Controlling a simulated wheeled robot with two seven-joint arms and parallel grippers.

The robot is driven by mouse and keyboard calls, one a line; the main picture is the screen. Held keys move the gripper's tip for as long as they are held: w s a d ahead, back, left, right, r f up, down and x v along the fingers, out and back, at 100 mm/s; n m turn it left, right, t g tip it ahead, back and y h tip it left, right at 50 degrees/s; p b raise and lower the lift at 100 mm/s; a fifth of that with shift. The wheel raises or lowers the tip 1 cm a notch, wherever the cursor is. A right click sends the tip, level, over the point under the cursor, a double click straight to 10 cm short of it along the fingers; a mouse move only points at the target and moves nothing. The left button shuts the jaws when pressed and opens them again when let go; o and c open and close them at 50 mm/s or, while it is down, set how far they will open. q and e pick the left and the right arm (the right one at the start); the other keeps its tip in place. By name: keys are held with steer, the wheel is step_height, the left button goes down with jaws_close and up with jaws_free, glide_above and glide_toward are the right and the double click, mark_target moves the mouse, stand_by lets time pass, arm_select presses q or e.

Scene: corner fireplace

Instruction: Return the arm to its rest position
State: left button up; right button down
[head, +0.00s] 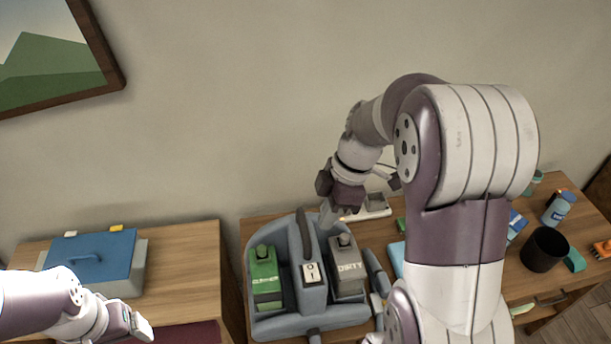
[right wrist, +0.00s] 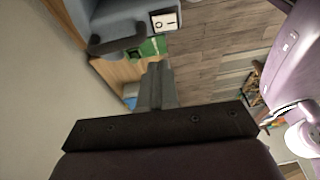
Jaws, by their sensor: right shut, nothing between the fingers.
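My right arm rises across the right half of the head view and bends over. Its right gripper (head: 328,215) points down, above the back of a blue-grey machine. In the right wrist view the right gripper (right wrist: 156,88) has its fingers together, with nothing between them. My left gripper (head: 142,328) is low at the left of the head view, by the front of the left table. Its fingers are too small to judge.
The machine (head: 277,327) on the right table holds a green tank (head: 265,277), a grey tank marked DIRTY (head: 346,268) and an I/O switch (head: 311,273). A black cup (head: 544,250) and blue bottle (head: 558,209) stand right. A blue-lidded box (head: 92,258) sits on the left table.

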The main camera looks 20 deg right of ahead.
steer(key=s+a+f+m+h+b, duration=0.1)
steer(key=s+a+f+m+b, duration=0.1)
steer(key=f+m, duration=0.3)
steer(key=s+a+f+m+t+h+b, duration=0.1)
steer(key=s+a+f+m+h+b, duration=0.1)
steer(key=m, duration=0.7)
step_height(320, 180, down, 4)
steer(key=s+a+b, duration=0.1)
steer(key=s, duration=0.1)
steer(key=shift+s+r+m+b, duration=0.15)
steer(key=shift+s+m+b, duration=0.15)
steer(key=shift+m+b, duration=0.1)
